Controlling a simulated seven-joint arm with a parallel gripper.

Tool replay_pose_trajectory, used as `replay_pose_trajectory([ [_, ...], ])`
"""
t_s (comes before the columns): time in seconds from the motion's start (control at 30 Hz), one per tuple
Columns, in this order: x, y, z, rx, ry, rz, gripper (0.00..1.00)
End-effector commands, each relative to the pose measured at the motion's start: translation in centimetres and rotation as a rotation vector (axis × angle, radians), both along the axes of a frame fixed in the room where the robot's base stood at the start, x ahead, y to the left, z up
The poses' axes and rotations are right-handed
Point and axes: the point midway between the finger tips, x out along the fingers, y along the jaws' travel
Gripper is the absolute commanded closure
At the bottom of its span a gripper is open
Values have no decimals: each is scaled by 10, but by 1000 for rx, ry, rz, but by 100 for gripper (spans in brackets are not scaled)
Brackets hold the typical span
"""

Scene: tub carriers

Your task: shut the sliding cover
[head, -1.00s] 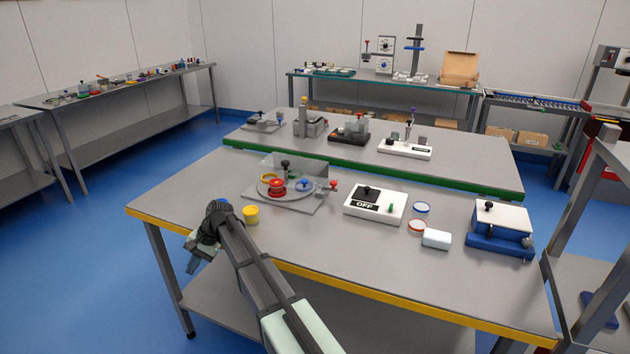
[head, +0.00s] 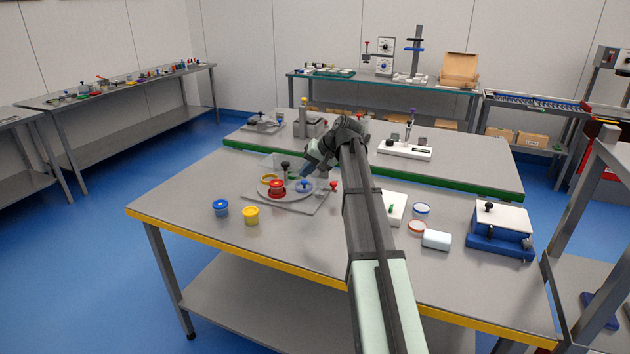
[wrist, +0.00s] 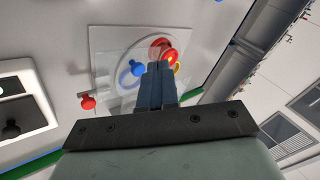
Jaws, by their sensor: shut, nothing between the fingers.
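The round tub carrier (head: 285,194) sits on a square grey base plate (head: 312,207) on the near table. A clear panel (head: 271,162) stands at its back, partly hidden by my arm. A red knob (head: 333,185) is at the plate's right; it also shows in the wrist view (wrist: 88,102). Red (head: 277,187), yellow (head: 267,179) and blue (head: 304,186) tubs or knobs are on the carrier. My gripper (head: 304,173) is shut and empty, low over the carrier's back right; in the wrist view its fingertips (wrist: 159,66) overlap the blue and red pieces. I cannot tell whether they touch. Which part is the sliding cover is unclear.
A blue tub (head: 220,208) and a yellow tub (head: 251,215) stand front left.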

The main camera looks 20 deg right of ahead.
Motion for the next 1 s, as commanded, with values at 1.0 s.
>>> replay_pose_trajectory([
  [1.0,5,-82,-50,-157,-90,5,100],
])
